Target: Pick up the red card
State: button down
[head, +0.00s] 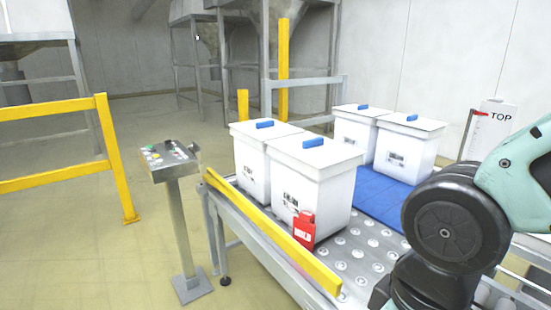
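The red card (304,228) is at the lower front of the nearest white box (318,191), close to its bottom corner. It has a small white label with text too small to read surely. Whether it hangs on the box or only leans against it, I cannot tell. My arm shows at the right side, in front of the conveyor. My gripper is outside the view.
Several white lidded boxes with blue handles stand on the conveyor (365,252). A yellow rail (275,235) edges its near left side. A control pedestal (183,222) stands left of it. A yellow barrier (112,160) is farther left, with clear floor between. A white "TOP" board (489,133) stands at right.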

aim_at(304, 227)
jog(key=j, duration=0.3)
jog(key=i+j+z, duration=0.1)
jog(key=i+j, duration=0.45)
jog(key=j, duration=0.2)
jog(key=i+j+z, duration=0.25)
jog(key=i+j, duration=0.2)
jog(key=j, duration=0.35)
